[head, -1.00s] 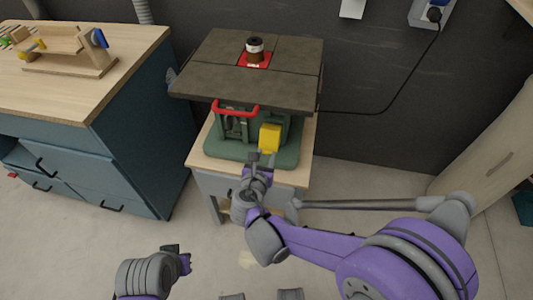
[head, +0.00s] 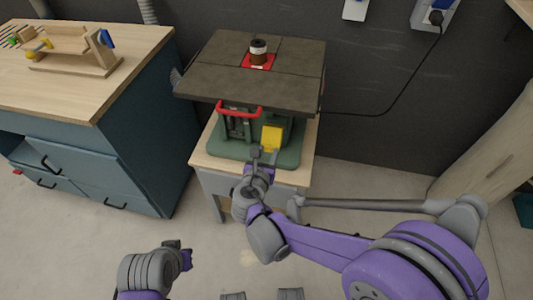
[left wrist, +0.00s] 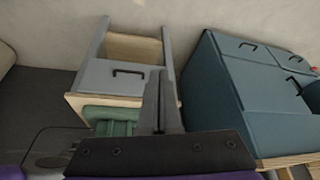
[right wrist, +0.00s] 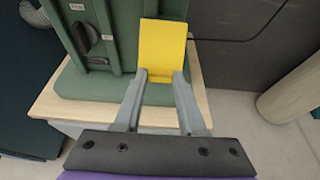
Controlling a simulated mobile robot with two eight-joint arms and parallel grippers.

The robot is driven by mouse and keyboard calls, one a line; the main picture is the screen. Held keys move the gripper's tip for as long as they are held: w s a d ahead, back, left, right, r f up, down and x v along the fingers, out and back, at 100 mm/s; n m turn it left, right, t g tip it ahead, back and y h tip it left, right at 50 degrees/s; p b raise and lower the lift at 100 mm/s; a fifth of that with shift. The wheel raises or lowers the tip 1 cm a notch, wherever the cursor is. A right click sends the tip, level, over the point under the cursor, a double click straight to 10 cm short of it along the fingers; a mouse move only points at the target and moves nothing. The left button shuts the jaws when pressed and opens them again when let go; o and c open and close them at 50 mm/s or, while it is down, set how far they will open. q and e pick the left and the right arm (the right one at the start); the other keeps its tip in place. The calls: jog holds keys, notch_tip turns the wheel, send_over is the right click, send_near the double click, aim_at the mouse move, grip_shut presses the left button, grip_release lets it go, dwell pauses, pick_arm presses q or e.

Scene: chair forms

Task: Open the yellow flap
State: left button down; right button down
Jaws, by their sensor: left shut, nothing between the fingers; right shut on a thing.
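The yellow flap (head: 272,136) is on the front of a green machine base (head: 225,148) under a dark table top. In the right wrist view the flap (right wrist: 163,45) is a bright yellow plate with its lower edge between my right fingertips. My right gripper (head: 265,151) is shut on that lower edge, and its fingers (right wrist: 160,80) stand apart by about the flap's width. My left gripper (head: 180,249) is low, away from the machine. In the left wrist view its fingers (left wrist: 160,105) are together and empty.
The machine stands on a wooden-topped grey stand with a drawer (left wrist: 115,75). A blue workbench (head: 90,165) with a wooden top is to the left. A red handle (head: 240,110) is beside the flap. The floor in front is clear.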

pick_arm(q)
jog(key=w+r+m+t+h, duration=0.1)
jog(key=w+r+m+t, duration=0.35)
jog(key=w, duration=0.75)
jog(key=w+r+m+t+h, duration=0.1)
jog(key=w+r+m+t, duration=0.3)
jog(key=w, duration=0.9)
jog(key=w+r+m+t+h, duration=0.1)
jog(key=w+r+m+t, duration=0.35)
jog(key=w, duration=0.75)
jog(key=s+d+f+m+t+h, duration=0.1)
jog(key=d+f+m+t+h, duration=0.1)
jog(key=d+f+m+h, duration=0.75)
jog(key=s+d+f+m+g+h, duration=0.3)
jog(key=s+f+m+g+h, duration=1)
jog(key=m, duration=0.7)
jog(key=g+y, duration=0.1)
send_near(272, 138)
jog(key=s+d, duration=0.3)
jog(key=d, duration=0.1)
jog(key=shift+w+d+r+n, duration=0.1)
jog(key=shift+w+r+n, duration=0.15)
jog(key=shift+r, duration=0.25)
